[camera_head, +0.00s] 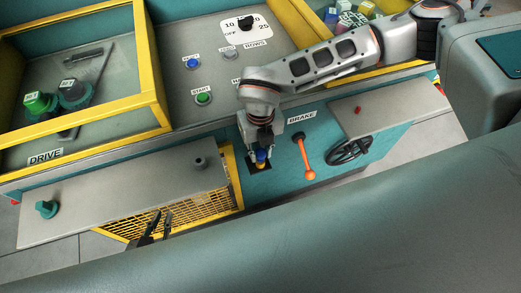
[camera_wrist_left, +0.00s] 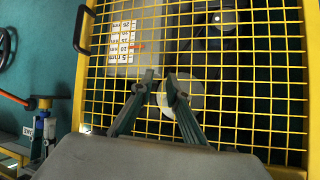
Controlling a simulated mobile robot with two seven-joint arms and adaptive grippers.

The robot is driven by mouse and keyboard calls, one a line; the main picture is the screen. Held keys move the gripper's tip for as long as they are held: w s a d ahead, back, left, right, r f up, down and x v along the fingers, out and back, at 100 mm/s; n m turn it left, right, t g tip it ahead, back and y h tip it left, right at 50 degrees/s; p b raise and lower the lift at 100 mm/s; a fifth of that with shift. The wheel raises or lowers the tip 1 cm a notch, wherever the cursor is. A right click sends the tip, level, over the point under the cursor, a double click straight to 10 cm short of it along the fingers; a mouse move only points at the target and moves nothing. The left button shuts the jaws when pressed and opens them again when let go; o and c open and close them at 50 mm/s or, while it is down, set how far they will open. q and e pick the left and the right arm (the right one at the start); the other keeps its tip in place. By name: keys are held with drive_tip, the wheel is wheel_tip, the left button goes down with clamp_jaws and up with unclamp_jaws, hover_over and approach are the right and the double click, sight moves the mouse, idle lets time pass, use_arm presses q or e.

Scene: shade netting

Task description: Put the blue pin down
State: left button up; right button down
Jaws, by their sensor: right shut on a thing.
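The blue pin (camera_head: 261,156) is small and shows at the fingertips of my right gripper (camera_head: 261,150), with a bit of yellow beside it. My right gripper points down and is shut on it, in front of the teal panel and by a dark square patch (camera_head: 252,165). Whether the pin touches the panel cannot be told. My left gripper (camera_head: 159,224) is empty, its fingers a little apart, in front of the yellow mesh guard (camera_head: 190,205). In the left wrist view its fingertips (camera_wrist_left: 160,77) stand before the mesh (camera_wrist_left: 245,100).
An orange brake lever (camera_head: 303,157) and a black handwheel (camera_head: 349,150) are right of the pin. A grey shelf with a teal knob (camera_head: 46,208) lies left. Start (camera_head: 203,98) and blue (camera_head: 193,63) buttons sit behind.

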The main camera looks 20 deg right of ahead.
sight(260, 152)
drive_tip(key=shift+f, duration=0.4)
drive_tip(key=c, duration=1.8)
unclamp_jaws()
drive_tip(key=shift+s, duration=0.15)
drive_tip(key=shift+o, duration=0.2)
drive_tip(key=shift+f, duration=0.1)
drive_tip(key=shift+r, duration=0.35)
wheel_tip(260, 152, up, 12)
drive_tip(key=shift+r+b, duration=0.15)
drive_tip(key=shift+b, duration=0.3)
